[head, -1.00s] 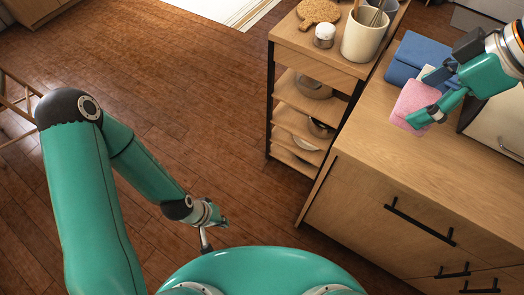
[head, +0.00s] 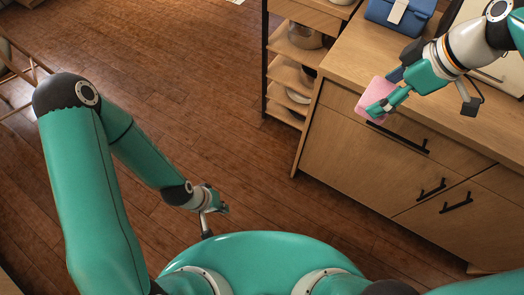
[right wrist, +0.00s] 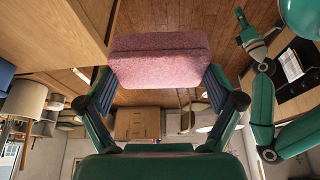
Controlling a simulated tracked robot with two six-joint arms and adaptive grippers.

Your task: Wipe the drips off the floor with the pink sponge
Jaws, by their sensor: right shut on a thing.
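The pink sponge (head: 372,94) is in my right gripper (head: 381,106), which is shut on it. In the head view it overlaps the front edge of the counter and the top drawer front. In the right wrist view the sponge (right wrist: 160,60) spans both fingers of the right gripper (right wrist: 160,78). My left gripper (head: 213,208) is low at the left, above the wood floor (head: 205,90), with no object seen in it; its fingers are too small to read. I cannot make out any drips on the visible floor.
The wooden counter (head: 350,62) with black-handled drawers fills the right side; a blue folded thing (head: 402,14) lies on it. An open shelf trolley (head: 292,75) with bowls stands beside it. A wooden chair (head: 18,75) is at the left edge. The middle floor is clear.

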